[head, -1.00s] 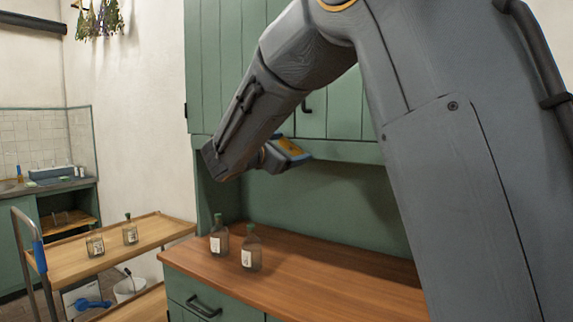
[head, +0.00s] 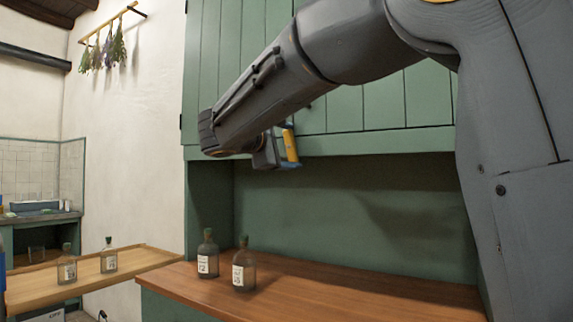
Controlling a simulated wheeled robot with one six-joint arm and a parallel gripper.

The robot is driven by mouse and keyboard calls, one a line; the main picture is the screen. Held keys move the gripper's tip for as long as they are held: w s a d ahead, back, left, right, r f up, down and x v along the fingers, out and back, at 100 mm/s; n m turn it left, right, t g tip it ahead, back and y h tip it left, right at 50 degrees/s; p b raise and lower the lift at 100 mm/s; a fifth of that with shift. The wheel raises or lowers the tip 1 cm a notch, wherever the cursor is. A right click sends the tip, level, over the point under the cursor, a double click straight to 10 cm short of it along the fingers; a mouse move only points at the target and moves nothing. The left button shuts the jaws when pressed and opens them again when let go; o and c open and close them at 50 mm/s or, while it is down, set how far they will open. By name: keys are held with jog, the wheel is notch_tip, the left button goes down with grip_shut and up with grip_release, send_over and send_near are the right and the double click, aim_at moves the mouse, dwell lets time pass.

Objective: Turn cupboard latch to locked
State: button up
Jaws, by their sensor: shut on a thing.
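The green wall cupboard (head: 345,108) has plank doors above an open niche. My gripper (head: 289,150) is at the lower edge of the doors, left of the picture's middle. Its blue and orange-yellow finger part stands upright and shows from the side. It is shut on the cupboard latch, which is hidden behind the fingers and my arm. I cannot see which way the latch points. My arm also covers part of the doors and most of the door handle.
A wooden trolley (head: 35,290) at left carries two more bottles (head: 67,265) (head: 109,256). Dried herbs (head: 102,50) hang on the left wall. The worktop's right part is clear.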

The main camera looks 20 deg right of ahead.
jog(key=shift+f+m+b, duration=0.2)
jog(key=shift+m+b, duration=1)
jog(key=shift+b, duration=0.75)
jog(key=shift+r+m+b, duration=0.1)
jog(key=shift+m+b, duration=0.2)
jog(key=shift+b, duration=0.1)
jog(key=o, duration=1)
jog(key=shift+o, duration=0.2)
jog(key=v, duration=0.7)
jog(key=shift+s+a, duration=0.25)
jog(key=shift+s, duration=0.1)
